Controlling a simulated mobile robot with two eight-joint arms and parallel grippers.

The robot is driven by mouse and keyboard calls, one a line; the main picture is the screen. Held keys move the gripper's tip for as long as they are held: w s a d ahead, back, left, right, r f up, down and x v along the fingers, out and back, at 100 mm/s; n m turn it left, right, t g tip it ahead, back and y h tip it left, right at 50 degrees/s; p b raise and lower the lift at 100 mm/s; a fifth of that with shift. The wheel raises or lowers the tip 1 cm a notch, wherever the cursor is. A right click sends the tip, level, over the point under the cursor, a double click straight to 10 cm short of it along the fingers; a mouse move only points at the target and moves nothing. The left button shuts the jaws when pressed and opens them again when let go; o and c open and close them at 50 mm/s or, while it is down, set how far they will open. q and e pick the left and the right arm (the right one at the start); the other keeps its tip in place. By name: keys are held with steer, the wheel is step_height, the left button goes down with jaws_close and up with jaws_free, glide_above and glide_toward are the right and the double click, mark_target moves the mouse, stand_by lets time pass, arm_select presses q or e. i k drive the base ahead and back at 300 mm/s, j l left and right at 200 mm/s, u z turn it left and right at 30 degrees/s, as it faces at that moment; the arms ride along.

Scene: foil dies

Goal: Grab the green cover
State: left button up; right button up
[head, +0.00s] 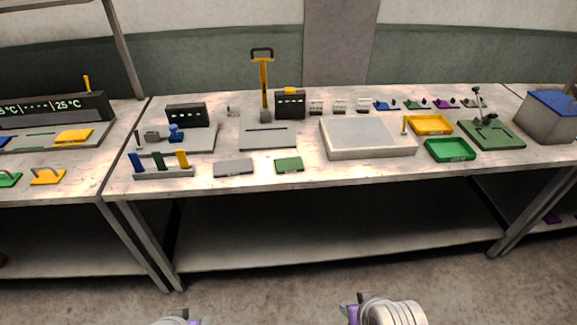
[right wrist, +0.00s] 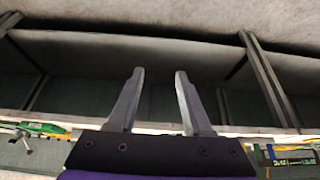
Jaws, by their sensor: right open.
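Two green pieces in the head view could be the cover. One is a flat green plate (head: 289,165) lying near the front edge of the middle table, right of a grey plate. The other is a green piece with a handle (head: 8,180) on the left table, cut by the picture's left edge. I cannot tell which is the cover. My right gripper (right wrist: 160,73) is open and empty, in front of and apart from the table. Only a small part of my left gripper (head: 182,321) shows at the bottom edge; its fingers are hidden.
The middle table (head: 225,187) also holds a grey plate (head: 233,168), a large pale block (head: 367,137), a green tray (head: 450,149), a yellow tray (head: 430,124) and a green lever press (head: 492,134). A yellow handled piece (head: 48,176) lies on the left table. The floor in front is clear.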

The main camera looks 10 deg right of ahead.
mark_target(286, 165)
steer(key=i+l+u, duration=0.2)
steer(key=u, duration=0.15)
steer(key=i+l+u, duration=0.7)
steer(key=k+j, duration=0.05)
